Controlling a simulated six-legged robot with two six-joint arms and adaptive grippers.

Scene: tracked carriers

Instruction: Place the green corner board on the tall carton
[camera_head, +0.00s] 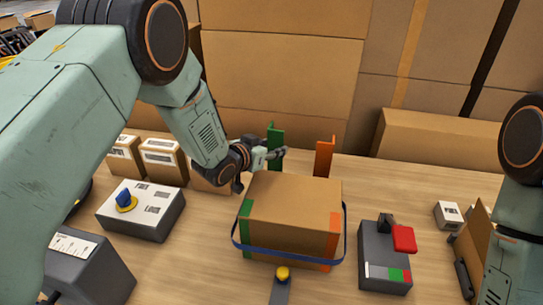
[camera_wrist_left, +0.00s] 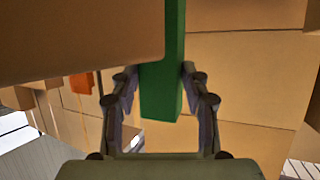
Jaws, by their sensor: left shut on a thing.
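The tall carton (camera_head: 290,205) stands on the table in the head view, with a green strip on its left edge, an orange strip on its right and a blue strap hanging around its lower part. The green corner board (camera_head: 272,146) is upright behind the carton's back left. My left gripper (camera_head: 275,154) is shut on it. In the left wrist view the green board (camera_wrist_left: 165,95) is between the fingers of the left gripper (camera_wrist_left: 160,92), close beside a carton face. The board's lower part is hidden in the head view. My right gripper is out of view; only its arm shows at the right.
An orange corner board (camera_head: 323,158) stands upright behind the carton. A grey device with a red part (camera_head: 403,240), a box with a blue knob (camera_head: 125,200) and small cartons (camera_head: 163,160) surround it. Large cartons (camera_head: 280,70) wall off the back.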

